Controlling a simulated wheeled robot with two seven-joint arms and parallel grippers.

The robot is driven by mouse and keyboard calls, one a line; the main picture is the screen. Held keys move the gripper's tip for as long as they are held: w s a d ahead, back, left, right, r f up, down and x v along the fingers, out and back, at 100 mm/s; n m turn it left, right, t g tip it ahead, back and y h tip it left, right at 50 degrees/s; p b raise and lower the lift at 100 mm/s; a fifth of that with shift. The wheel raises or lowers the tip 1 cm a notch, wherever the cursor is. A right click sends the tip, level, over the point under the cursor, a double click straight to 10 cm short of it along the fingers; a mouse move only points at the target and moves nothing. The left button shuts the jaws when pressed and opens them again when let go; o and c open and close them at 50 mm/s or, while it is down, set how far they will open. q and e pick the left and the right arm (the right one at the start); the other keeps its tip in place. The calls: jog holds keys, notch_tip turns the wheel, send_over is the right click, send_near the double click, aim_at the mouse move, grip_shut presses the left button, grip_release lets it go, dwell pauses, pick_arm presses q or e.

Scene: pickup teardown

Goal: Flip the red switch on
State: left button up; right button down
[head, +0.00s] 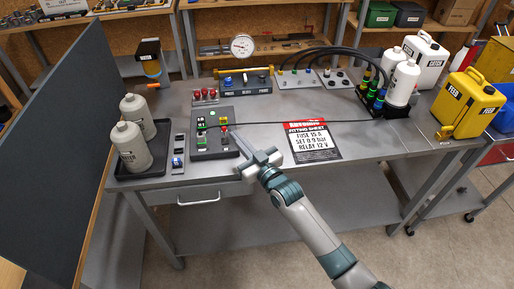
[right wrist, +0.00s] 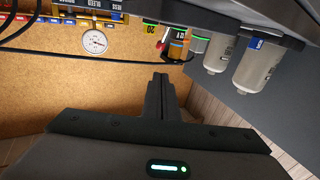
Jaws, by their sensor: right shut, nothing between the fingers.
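A dark grey control box (head: 213,152) sits on the metal bench left of centre, with small green, yellow and red parts on top. The small red part (head: 224,129), likely the red switch, is at its right side; whether it is on or off is too small to tell. My right gripper (head: 237,136) is just right of the box, its fingers pointing toward the red part. In the right wrist view the closed fingers (right wrist: 161,88) are empty, and a red piece shows beyond them. Contact cannot be told. My left gripper is not in view.
Several red knobs (head: 205,93) on a small panel stand behind the box. Two grey bottles (head: 131,145) stand in a black tray at left. A printed sheet (head: 311,141) lies to the right. A black cable crosses the bench behind my gripper.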

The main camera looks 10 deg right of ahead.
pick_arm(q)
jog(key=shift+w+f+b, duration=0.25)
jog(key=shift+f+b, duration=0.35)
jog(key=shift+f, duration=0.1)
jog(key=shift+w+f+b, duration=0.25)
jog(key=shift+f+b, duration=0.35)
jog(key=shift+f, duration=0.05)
pick_arm(e)
jog(key=s+d+r, duration=0.3)
jog(key=s+d, duration=0.1)
jog(key=s, duration=0.3)
jog(key=shift+s+d+r, duration=0.15)
jog(key=shift+r, duration=0.2)
